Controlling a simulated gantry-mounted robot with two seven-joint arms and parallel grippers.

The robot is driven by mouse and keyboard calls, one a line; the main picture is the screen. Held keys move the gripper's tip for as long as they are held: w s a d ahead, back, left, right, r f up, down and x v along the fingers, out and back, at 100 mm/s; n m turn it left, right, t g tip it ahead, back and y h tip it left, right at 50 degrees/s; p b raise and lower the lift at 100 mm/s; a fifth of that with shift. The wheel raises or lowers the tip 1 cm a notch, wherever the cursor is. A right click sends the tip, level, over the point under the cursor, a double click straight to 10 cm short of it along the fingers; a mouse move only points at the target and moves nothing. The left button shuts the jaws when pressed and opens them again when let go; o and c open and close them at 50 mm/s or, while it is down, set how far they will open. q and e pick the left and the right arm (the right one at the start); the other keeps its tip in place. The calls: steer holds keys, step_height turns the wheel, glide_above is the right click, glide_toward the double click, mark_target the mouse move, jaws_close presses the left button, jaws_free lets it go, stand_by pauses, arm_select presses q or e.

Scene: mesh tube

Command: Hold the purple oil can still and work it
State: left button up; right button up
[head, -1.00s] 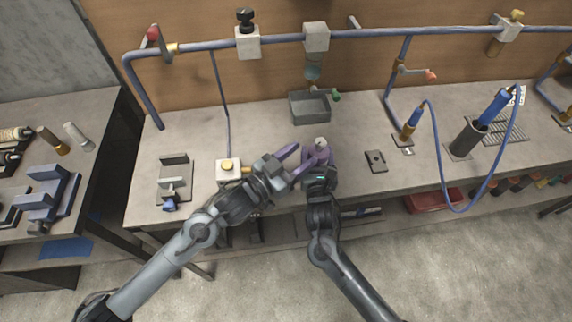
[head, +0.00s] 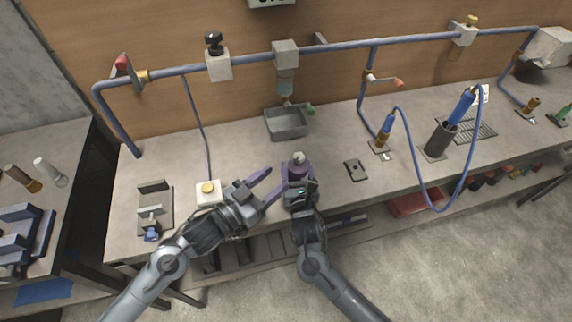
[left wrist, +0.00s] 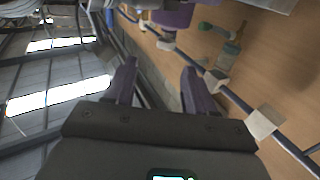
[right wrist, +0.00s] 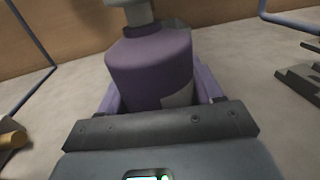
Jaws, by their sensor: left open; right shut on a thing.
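The purple oil can (head: 298,167) stands upright near the front middle of the bench, its light grey top (right wrist: 136,12) showing above the purple body (right wrist: 150,65). My right gripper (head: 299,184) is shut on the can's body, one finger on each side, as the right wrist view shows. My left gripper (head: 268,187) is open and empty just left of the can, its purple fingers pointing toward the upper right and apart from it. In the left wrist view the open fingers (left wrist: 160,82) show empty space between them, with part of the purple can (left wrist: 176,16) beyond at the top.
A grey tray (head: 288,122) stands behind the can under a pipe fitting. A white block with a yellow button (head: 208,191) is left of my left gripper. A small dark plate (head: 355,169) lies right of the can. A blue hose (head: 420,180) hangs over the front edge.

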mark_target(299, 156)
arm_select(q)
steer(key=shift+w+r+m+g+h, duration=0.1)
steer(key=shift+w+m+g+h, duration=1.05)
steer(key=shift+w+g, duration=0.35)
steer(key=shift+w+m+g+h, duration=0.95)
steer(key=shift+w+m+g, duration=0.3)
steer(key=shift+g, duration=0.45)
steer(key=shift+x, duration=3.55)
steer(key=c, duration=1)
